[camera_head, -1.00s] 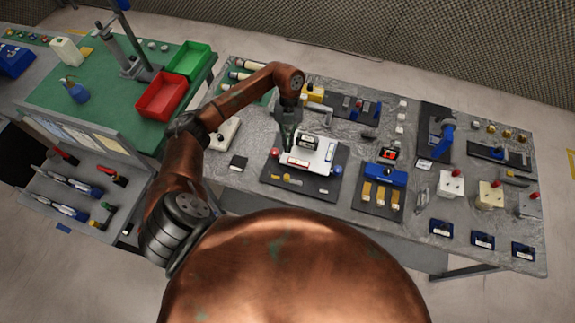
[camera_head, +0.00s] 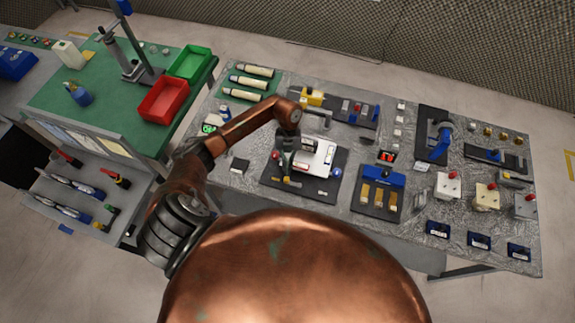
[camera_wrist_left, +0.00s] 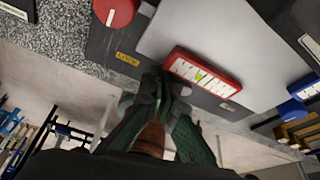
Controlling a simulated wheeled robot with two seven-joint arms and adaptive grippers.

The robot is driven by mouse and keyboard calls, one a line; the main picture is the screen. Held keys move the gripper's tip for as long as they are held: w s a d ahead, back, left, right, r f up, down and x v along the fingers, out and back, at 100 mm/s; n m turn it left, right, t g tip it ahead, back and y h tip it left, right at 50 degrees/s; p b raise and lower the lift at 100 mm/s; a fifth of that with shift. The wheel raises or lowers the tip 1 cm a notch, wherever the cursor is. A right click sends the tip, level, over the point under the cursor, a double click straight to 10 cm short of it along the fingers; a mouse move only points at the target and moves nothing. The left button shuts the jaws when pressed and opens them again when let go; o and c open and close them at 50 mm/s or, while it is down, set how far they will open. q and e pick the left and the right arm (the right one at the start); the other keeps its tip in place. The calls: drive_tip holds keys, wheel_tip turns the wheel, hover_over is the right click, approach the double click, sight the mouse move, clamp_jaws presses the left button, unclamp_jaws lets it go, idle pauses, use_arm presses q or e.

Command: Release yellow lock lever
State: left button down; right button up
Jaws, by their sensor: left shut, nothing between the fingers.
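A black base plate (camera_head: 325,192) on the bench carries a white plate (camera_head: 322,150). My left gripper (camera_head: 285,175) is over the left front part of this fixture, its fingers together and empty. A small yellow piece (camera_head: 292,182) shows beside the fingertips in the head view; it looks like the lock lever, but I cannot tell if they touch. My right gripper is out of view.
A red knob (camera_wrist_left: 115,10) and a blue knob (camera_head: 336,172) stand at the fixture's sides. A blue block fixture (camera_head: 378,178) with yellow pieces is to the right. A red bin (camera_head: 165,102) and a green bin (camera_head: 190,62) stand on the left table.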

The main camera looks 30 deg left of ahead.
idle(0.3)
use_arm(q)
drive_tip(key=shift+s+a+r+n+p, duration=0.1)
drive_tip(key=shift+s+n+p, duration=0.1)
drive_tip(key=shift+n+p, duration=0.15)
